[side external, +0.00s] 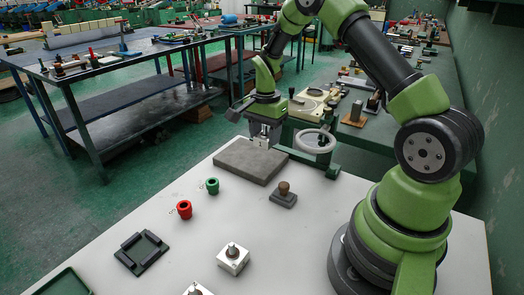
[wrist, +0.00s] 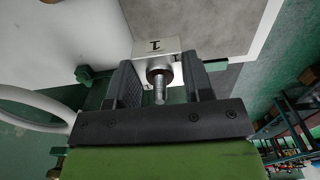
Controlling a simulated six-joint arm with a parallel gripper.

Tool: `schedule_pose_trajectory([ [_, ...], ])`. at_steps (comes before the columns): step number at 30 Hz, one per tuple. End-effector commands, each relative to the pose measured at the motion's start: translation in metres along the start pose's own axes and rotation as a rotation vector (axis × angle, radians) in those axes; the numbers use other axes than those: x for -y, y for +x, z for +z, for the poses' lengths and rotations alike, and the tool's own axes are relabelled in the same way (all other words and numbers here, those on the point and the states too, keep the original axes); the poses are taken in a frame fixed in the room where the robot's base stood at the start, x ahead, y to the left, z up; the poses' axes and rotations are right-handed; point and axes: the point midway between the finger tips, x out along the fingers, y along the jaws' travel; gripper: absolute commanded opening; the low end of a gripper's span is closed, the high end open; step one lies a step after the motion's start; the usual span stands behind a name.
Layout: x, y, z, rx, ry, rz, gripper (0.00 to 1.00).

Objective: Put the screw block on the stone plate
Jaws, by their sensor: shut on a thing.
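My gripper (side external: 264,138) points down at the far end of the grey stone plate (side external: 240,160) in the side view. It is shut on a white screw block, which shows in the wrist view (wrist: 172,46) with a "1" on its face. Its metal screw (wrist: 160,85) stands between the two fingers. In the side view the held block is small and partly hidden by the fingers. The stone plate also shows in the wrist view (wrist: 215,35), behind the block. I cannot tell whether the block touches the plate.
Two other white blocks with screws, one in full view (side external: 233,259) and one cut off (side external: 198,289), stand near the front.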

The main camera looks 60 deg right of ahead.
Motion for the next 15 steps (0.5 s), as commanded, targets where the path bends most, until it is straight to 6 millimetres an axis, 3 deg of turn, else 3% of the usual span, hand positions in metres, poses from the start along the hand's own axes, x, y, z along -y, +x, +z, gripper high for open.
schedule_pose_trajectory([
  [10,0.000,0.044,0.001,0.001,-0.003,0.001,0.09],
  [15,0.001,0.050,0.000,-0.001,-0.004,-0.002,0.09],
])
